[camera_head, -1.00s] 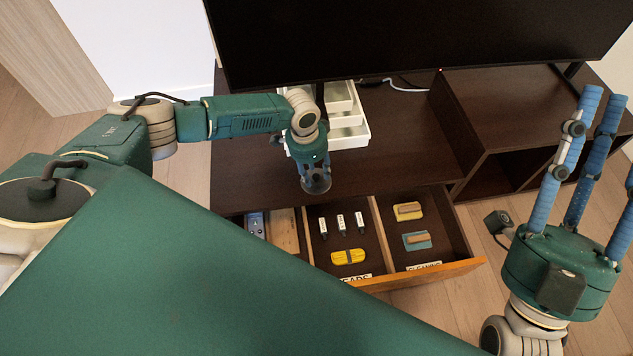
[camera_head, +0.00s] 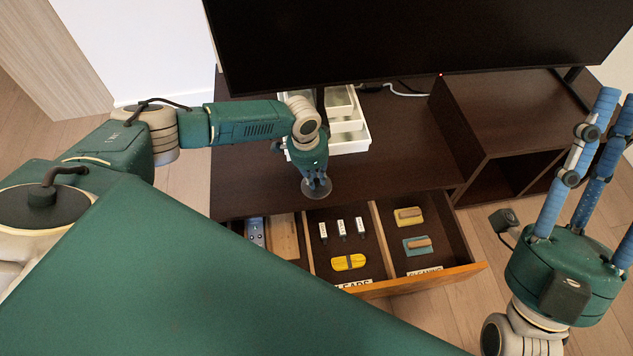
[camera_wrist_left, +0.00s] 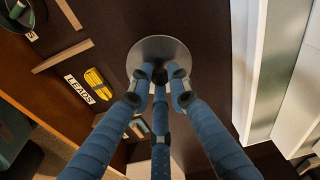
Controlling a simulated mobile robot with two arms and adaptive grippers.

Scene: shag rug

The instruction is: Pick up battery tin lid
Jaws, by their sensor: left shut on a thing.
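The battery tin lid (camera_head: 318,192) is a round grey disc. In the left wrist view the lid (camera_wrist_left: 152,46) lies flat across the tips of my left gripper (camera_wrist_left: 160,74), whose blue fingers are shut on it. In the head view my left gripper (camera_head: 315,180) holds it near the front edge of the dark TV stand, just behind the open drawer. I cannot tell its exact height above the stand. My right gripper (camera_head: 598,150) is at the right with its blue fingers spread, open and empty. I cannot make out the tin itself.
White trays (camera_head: 360,142) stand on the TV stand (camera_head: 400,140) behind my left gripper. The open drawer (camera_head: 452,272) has dividers and holds a yellow item (camera_head: 348,262), several small white-labelled sticks and two cleaning pads (camera_head: 408,216). A black TV (camera_head: 420,40) overhangs the back.

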